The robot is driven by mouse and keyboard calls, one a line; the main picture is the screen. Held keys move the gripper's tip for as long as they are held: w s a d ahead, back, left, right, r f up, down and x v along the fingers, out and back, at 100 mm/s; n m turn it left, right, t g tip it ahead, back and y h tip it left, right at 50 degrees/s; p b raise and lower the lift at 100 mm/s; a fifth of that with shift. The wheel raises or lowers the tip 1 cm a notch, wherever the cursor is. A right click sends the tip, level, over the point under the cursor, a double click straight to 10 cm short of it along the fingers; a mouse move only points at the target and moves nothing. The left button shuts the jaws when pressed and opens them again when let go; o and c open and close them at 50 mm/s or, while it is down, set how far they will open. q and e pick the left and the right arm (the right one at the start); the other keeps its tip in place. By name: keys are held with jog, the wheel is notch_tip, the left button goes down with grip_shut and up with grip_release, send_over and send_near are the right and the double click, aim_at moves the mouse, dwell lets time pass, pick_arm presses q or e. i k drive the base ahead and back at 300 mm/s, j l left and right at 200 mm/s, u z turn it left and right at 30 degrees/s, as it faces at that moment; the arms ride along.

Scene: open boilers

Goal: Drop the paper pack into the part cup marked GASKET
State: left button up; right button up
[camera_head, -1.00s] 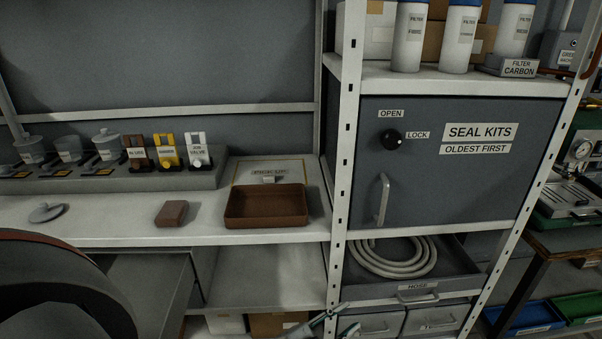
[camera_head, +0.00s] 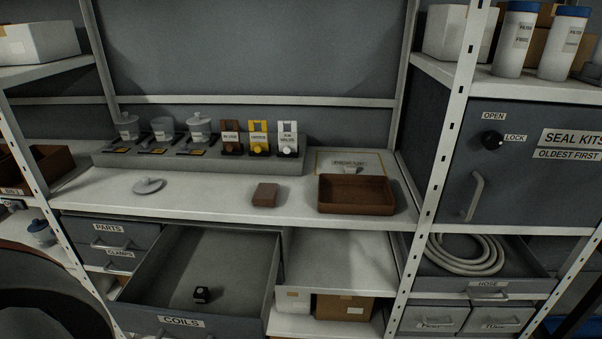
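Three small part cups stand in a row on the grey rack at the back of the bench: a left cup (camera_head: 128,127), a middle cup (camera_head: 166,131) and a right cup (camera_head: 199,127). The middle one appears to be without a lid; the outer two look lidded. Their labels are too small to read, so I cannot tell which is marked GASKET. A loose grey lid (camera_head: 149,186) lies on the bench in front of them. I cannot make out a paper pack. Neither of my grippers shows in this view.
A reddish-brown block (camera_head: 265,195) and a brown tray (camera_head: 355,207) are on the bench (camera_head: 225,205). The COILS drawer (camera_head: 215,255) stands open below, with a small black item (camera_head: 201,294) inside. The SEAL KITS cabinet (camera_head: 520,180) is shut at right.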

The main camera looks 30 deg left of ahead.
aim_at(166, 134)
jog(key=k+j+u, duration=0.25)
jog(key=u, duration=0.15)
jog(key=k+j+u, duration=0.25)
jog(key=j+u, duration=0.15)
jog(key=i+l+u, duration=0.15)
jog(key=l+u, duration=0.15)
jog(key=u, duration=0.2)
jog(key=i+l+u, duration=0.15)
jog(key=l+u, duration=0.15)
jog(key=l, duration=0.35)
jog(key=l+u, duration=0.3)
jog(key=l, duration=0.35)
jog(key=i, duration=0.05)
